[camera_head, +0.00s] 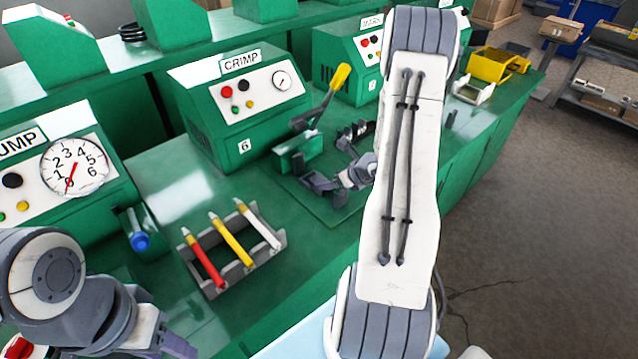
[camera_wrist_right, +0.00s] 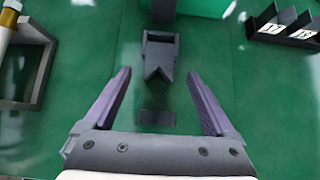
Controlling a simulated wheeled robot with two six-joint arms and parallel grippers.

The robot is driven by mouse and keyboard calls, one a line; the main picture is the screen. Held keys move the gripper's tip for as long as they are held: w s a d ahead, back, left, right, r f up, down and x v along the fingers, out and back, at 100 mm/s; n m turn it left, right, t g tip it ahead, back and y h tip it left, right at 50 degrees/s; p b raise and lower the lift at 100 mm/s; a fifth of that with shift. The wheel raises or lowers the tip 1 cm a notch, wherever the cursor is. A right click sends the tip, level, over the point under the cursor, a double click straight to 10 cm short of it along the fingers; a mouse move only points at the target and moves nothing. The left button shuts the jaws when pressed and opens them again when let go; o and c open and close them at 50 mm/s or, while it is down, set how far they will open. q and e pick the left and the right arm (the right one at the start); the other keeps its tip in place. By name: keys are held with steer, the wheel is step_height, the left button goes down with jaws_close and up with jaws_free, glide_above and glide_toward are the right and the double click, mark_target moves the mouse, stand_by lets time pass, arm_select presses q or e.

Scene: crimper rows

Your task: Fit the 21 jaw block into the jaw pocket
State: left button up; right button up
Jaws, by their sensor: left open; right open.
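My right gripper (camera_wrist_right: 158,77) is open and empty above the green mat; in the head view it is at the crimp station (camera_head: 330,172), partly hidden by my arm. In the right wrist view, a dark grey piece with a V-shaped notch (camera_wrist_right: 160,55) lies just ahead of the space between the fingers. A small dark rectangle (camera_wrist_right: 157,117) lies nearer, between the finger bases. I cannot tell which of these is the jaw pocket. No 21 label is readable. My left gripper (camera_head: 160,346) is at the lower left, partly cut off, away from the mat.
A dark rack with number labels (camera_wrist_right: 290,30) stands right of the right gripper. A tray (camera_head: 243,272) holds red, yellow and white tubes on the left. The crimp machine (camera_head: 240,100) and a yellow-handled lever (camera_head: 338,78) stand behind. Bench around the tray is partly clear.

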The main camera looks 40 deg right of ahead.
mark_target(321, 182)
steer(key=p+x, duration=0.1)
steer(key=x, duration=0.4)
steer(key=shift+w+a, duration=0.1)
steer(key=shift+w, duration=0.1)
jaws_close()
